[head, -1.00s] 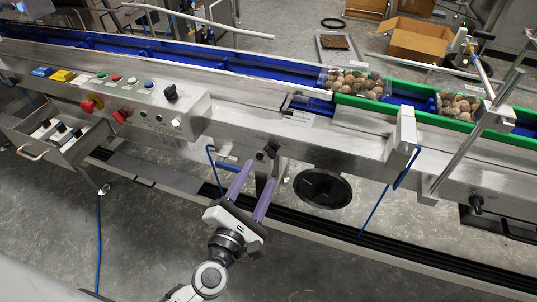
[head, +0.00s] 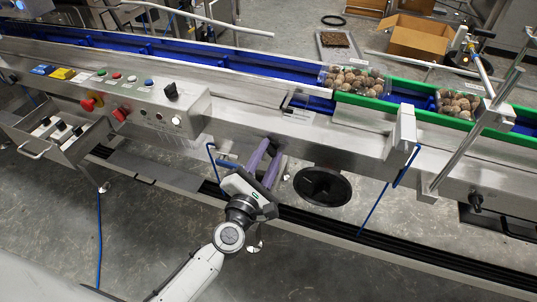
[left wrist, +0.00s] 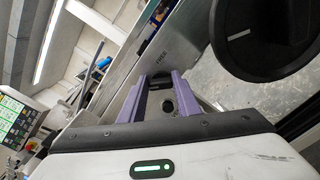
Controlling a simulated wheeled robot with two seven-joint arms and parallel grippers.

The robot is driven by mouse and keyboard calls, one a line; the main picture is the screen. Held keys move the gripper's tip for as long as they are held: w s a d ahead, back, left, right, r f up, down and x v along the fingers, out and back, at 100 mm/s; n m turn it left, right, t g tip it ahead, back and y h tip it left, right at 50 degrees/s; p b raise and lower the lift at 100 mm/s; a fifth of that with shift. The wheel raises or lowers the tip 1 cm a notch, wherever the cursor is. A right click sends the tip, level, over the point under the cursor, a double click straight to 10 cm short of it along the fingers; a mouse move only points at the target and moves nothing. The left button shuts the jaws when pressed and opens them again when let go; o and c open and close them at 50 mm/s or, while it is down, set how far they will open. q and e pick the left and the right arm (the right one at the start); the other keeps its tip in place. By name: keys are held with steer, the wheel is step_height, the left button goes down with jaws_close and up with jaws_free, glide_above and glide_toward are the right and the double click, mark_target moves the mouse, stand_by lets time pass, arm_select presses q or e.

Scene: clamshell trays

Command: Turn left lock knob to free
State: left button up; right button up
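The left lock knob, a small dark knob (left wrist: 157,80) on the conveyor's steel side, shows in the left wrist view between the tips of my purple fingers. Another dark knob (head: 476,201) sits farther right on the rail. My right gripper is not in view.
The control panel (head: 150,105) with red knobs and buttons is left of the gripper. Clamshell trays (head: 355,80) of brown round items sit on the blue belt. A blue cable (head: 374,212) hangs right.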

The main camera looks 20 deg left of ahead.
arm_select(q)
steer(key=shift+c, duration=1)
